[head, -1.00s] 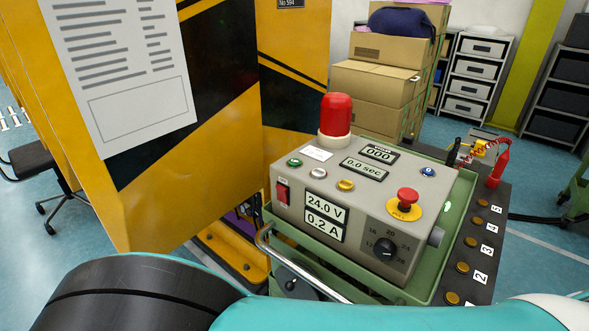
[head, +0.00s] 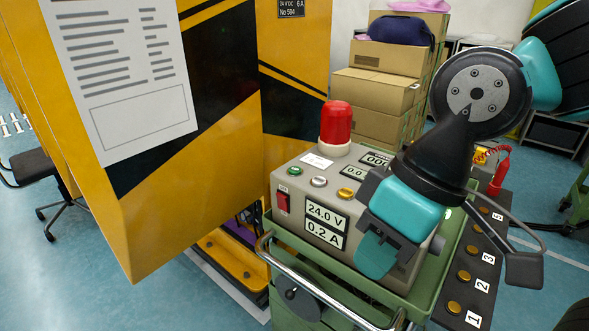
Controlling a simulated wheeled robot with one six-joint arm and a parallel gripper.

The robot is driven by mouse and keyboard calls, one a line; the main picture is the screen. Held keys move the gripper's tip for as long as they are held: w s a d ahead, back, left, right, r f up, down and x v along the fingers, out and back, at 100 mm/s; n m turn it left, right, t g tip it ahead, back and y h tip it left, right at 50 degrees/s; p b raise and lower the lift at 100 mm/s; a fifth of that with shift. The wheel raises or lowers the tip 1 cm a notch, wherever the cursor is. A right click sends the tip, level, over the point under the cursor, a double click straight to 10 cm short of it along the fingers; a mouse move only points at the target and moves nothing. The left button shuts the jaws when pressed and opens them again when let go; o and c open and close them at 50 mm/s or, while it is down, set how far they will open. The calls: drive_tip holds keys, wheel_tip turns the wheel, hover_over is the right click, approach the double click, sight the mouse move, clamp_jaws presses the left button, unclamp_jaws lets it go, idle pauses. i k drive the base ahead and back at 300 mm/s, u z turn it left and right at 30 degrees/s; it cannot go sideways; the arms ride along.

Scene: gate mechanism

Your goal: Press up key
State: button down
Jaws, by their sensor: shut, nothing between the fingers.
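The grey control box (head: 288,225) sits on a green cart. On its top are a green button (head: 295,170), a silver button (head: 319,181) and a yellow button (head: 345,193). I cannot make out a label that marks one as the up key. My gripper (head: 376,256) is shut and empty, pointing down in front of the box's right part. It hides the dial, the red stop button and the blue button. Whether it touches the box I cannot tell. The front display reads 24.0 V and 0.2 A (head: 324,225).
A metal handle rail (head: 320,288) runs along the cart's front. A dark strip with numbered brass contacts (head: 464,276) lies to the right. A yellow and black gate panel (head: 190,120) fills the left.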

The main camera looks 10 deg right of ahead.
sight(293, 171)
drive_tip(key=z, duration=0.05)
drive_tip(key=k, duration=0.5)
drive_tip(key=u, duration=1.4)
drive_tip(key=i, duration=1.2)
drive_tip(key=z, duration=1.9)
